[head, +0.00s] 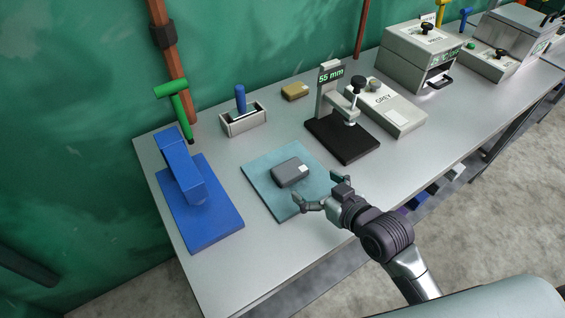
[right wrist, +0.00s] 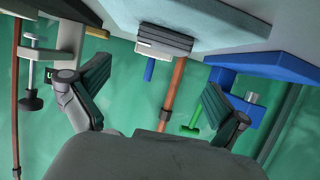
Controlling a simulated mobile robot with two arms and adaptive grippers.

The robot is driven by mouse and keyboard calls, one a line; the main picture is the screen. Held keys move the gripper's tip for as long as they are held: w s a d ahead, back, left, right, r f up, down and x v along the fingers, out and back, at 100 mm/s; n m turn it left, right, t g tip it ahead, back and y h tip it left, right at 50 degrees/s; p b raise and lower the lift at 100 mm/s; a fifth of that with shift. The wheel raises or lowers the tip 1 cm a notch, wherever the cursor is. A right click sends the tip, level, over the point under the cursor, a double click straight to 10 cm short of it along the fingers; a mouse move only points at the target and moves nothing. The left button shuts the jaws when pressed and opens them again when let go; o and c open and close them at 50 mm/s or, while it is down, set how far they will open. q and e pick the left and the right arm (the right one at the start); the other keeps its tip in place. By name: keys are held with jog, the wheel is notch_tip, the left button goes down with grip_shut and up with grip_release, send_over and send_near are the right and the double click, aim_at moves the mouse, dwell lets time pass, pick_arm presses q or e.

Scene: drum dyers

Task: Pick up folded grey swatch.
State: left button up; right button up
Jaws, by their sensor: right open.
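The folded grey swatch (head: 290,173) is a small dark grey block with a white tag. It lies on the teal mat (head: 262,165) near the front of the table. My right gripper (head: 319,190) is open and empty, just to the right and front of the swatch, with its fingers spread towards it. In the right wrist view, which is upside down, the swatch (right wrist: 165,40) shows beyond and between the two open fingers (right wrist: 155,98), apart from them. My left gripper is not in view.
A blue stand (head: 195,195) is left of the mat. A black-based gauge reading 55 mm (head: 343,138) and a box marked GREY (head: 400,112) are to its right. A small holder (head: 242,122) and a tan swatch (head: 295,91) are behind.

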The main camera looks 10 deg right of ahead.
aim_at(289, 168)
jog(key=x, duration=0.4)
jog(key=shift+w+a, duration=0.15)
jog(key=shift+w, duration=0.1)
jog(key=shift+p+x, duration=0.35)
jog(key=shift+x, duration=0.65)
jog(key=shift+w+a+f, duration=0.1)
jog(key=shift+w, duration=0.15)
jog(key=shift+w+a+f+p, duration=0.1)
jog(key=shift+w+a+p, duration=0.3)
jog(key=shift+w, duration=0.2)
jog(key=x, duration=0.3)
jog(key=shift+f, duration=0.15)
jog(key=shift+w+a+f, duration=0.1)
jog(key=shift+w+f, duration=0.05)
jog(key=shift+w, duration=0.05)
jog(key=shift+s, duration=0.1)
jog(key=shift+c, duration=0.7)
jog(key=c, duration=0.7)
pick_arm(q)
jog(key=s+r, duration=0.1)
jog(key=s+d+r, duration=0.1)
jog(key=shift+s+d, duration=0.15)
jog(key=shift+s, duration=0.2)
